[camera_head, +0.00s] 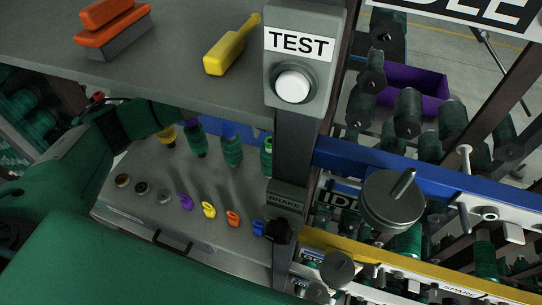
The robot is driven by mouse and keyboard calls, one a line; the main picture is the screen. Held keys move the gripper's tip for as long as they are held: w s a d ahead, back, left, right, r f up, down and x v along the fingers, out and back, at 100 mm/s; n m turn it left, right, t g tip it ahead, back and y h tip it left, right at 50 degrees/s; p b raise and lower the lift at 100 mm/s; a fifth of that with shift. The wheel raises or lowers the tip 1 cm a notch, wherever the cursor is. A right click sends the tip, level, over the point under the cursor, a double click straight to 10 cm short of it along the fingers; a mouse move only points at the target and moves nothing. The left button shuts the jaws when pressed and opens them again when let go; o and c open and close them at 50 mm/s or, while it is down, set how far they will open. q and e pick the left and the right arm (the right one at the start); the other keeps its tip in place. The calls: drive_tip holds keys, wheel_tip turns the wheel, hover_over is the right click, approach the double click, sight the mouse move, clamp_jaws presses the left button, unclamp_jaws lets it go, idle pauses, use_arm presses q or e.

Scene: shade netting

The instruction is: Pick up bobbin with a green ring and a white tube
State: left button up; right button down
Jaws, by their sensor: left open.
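The bobbin with a green ring and a white tube (267,156) stands upright at the right end of a row of bobbins on the grey lower shelf, close beside the post. The post hides part of it. My left gripper (178,116) reaches in from the left, near the yellow-topped bobbin (167,136) at the row's left end. It is open, and its fingers are small and dark in this view. It is apart from the green-ringed bobbin. My right gripper is not in view.
Purple-topped (196,140) and blue-topped (231,150) bobbins stand between. Small coloured rings (208,210) lie in front. The post with a TEST button box (298,60) rises at right. The upper grey table (180,75) overhangs behind, bearing a yellow tool (225,54) and an orange-handled brush (112,25).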

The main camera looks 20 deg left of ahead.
sight(271, 159)
use_arm(q)
drive_tip(key=f, duration=0.1)
drive_tip(key=f+p, duration=0.1)
drive_tip(key=f, duration=0.1)
drive_tip(key=f+p, duration=0.1)
drive_tip(key=f, duration=0.1)
drive_tip(key=shift+s+d, duration=0.15)
drive_tip(key=shift+s, duration=0.1)
drive_tip(key=c, duration=1.2)
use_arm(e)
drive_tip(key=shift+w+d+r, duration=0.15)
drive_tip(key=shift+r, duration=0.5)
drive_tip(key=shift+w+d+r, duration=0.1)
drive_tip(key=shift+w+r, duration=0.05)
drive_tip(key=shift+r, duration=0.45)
use_arm(q)
drive_tip(key=shift+o, duration=0.2)
